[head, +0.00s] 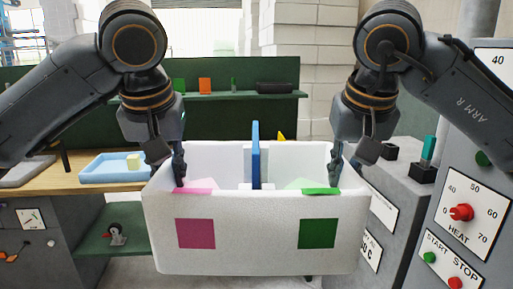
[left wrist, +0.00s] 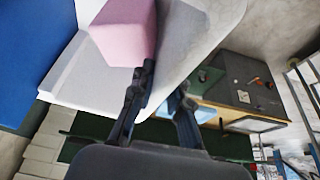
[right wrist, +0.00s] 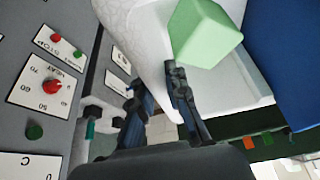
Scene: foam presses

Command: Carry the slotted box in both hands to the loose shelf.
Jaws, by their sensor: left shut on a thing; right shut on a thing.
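The slotted box (head: 256,235) is white, with a pink square on its front left and a green square on its front right. It hangs level in the middle of the head view. A blue upright panel (head: 256,155) stands inside it. A pink block shows inside in the left wrist view (left wrist: 124,28), and a pale green block in the right wrist view (right wrist: 204,33). My left gripper (head: 179,170) is shut on the box's left wall. My right gripper (head: 336,170) is shut on its right wall. I cannot tell which shelf is the loose one.
A dark green shelf (head: 225,97) with small items runs along the back. A wooden table (head: 62,182) with a light blue tray (head: 98,168) stands at left. A lower green shelf (head: 95,243) is beneath. A grey press panel (head: 480,200) with knobs stands close at right.

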